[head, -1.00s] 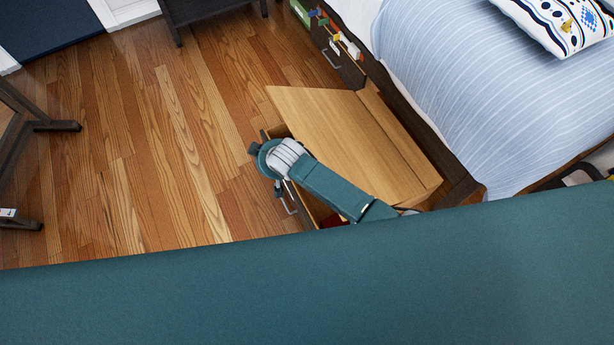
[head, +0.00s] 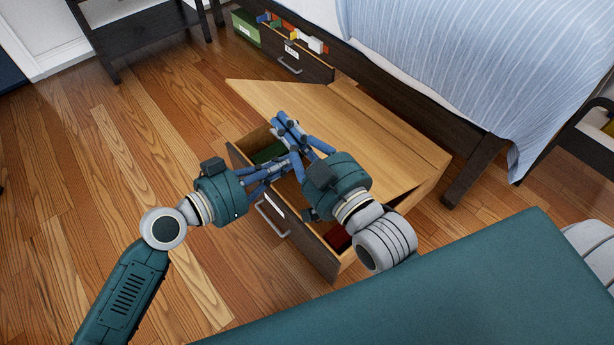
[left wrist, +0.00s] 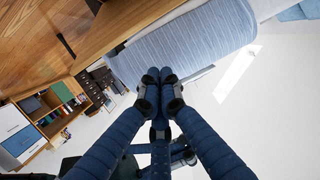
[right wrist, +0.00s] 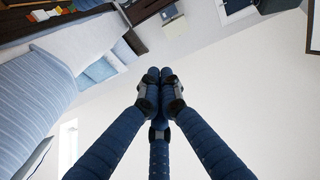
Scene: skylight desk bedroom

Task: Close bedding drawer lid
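The bedding drawer (head: 318,252) is a wood box at the bedside, with a dark front and a metal handle. Its light wood lid (head: 365,125) is raised at a slant over it, and its far-left corner juts past the drawer. The front of the drawer is open, showing something green (head: 268,152) and something red (head: 337,237) inside. My right gripper (head: 284,124) is above the drawer beside the lid's near edge; whether it touches cannot be told. My left gripper (head: 294,164) is just below it in the picture, over the opening. Both wrist views show fingers together, empty.
A second drawer (head: 290,50) with colourful items stands behind, under the bed (head: 450,50). A dark bed leg (head: 468,170) is right of the lid. A dark stand (head: 150,40) is at the back left. The wood floor (head: 110,180) at left is clear.

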